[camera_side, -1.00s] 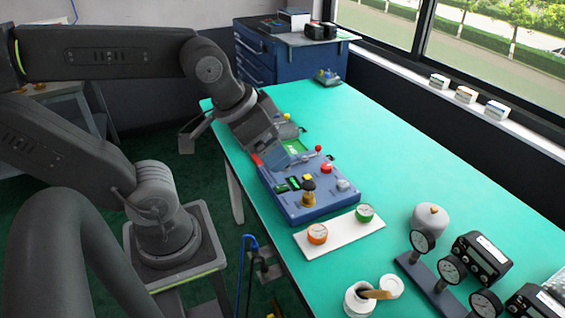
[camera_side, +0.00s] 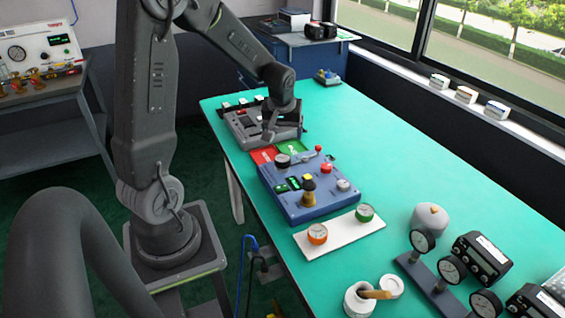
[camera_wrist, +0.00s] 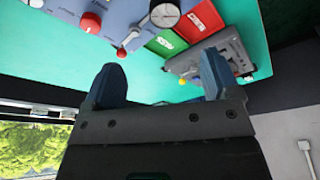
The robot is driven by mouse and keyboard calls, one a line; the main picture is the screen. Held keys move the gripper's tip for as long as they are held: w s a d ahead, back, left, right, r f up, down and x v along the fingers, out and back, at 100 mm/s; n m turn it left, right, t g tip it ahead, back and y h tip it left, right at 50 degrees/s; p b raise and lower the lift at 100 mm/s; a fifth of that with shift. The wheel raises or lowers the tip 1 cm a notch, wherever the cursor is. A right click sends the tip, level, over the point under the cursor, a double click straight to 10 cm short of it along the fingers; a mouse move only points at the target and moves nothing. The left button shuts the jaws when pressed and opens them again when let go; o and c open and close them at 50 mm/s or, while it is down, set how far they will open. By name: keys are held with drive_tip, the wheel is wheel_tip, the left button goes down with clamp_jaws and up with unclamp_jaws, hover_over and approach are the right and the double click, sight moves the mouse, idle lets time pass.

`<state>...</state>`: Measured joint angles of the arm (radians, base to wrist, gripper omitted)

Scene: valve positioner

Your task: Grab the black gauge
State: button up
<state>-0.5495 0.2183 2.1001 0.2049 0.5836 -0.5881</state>
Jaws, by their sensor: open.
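The black gauge (camera_side: 283,160) stands at the far edge of the blue panel (camera_side: 312,211) in the side view. In the wrist view the gauge (camera_wrist: 163,13) shows a white dial in a dark rim at the top edge, partly cut off. My gripper (camera_side: 268,135) is above the near edge of the grey panel, beyond the gauge and apart from it. In the wrist view my gripper's two blue-grey fingers (camera_wrist: 160,63) are spread with nothing between them.
A red pad (camera_side: 262,156) and a green pad (camera_side: 293,147) lie between the blue panel and the grey panel (camera_side: 245,128). A white plate with orange (camera_side: 317,234) and green (camera_side: 364,213) gauges is nearer. A rack with black-rimmed gauges (camera_side: 451,271) stands at right.

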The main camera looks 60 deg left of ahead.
sight(282, 158)
drive_tip(key=x, duration=0.8)
drive_tip(key=shift+f, duration=0.25)
drive_tip(key=shift+s+a+x, duration=0.1)
drive_tip(key=shift+a+x, duration=0.1)
drive_tip(key=shift+x, duration=1.1)
drive_tip(key=shift+s+a+x, duration=0.15)
drive_tip(key=shift+x, duration=1.2)
drive_tip(key=shift+c, duration=0.3)
drive_tip(key=shift+r, duration=0.1)
drive_tip(key=c, duration=1)
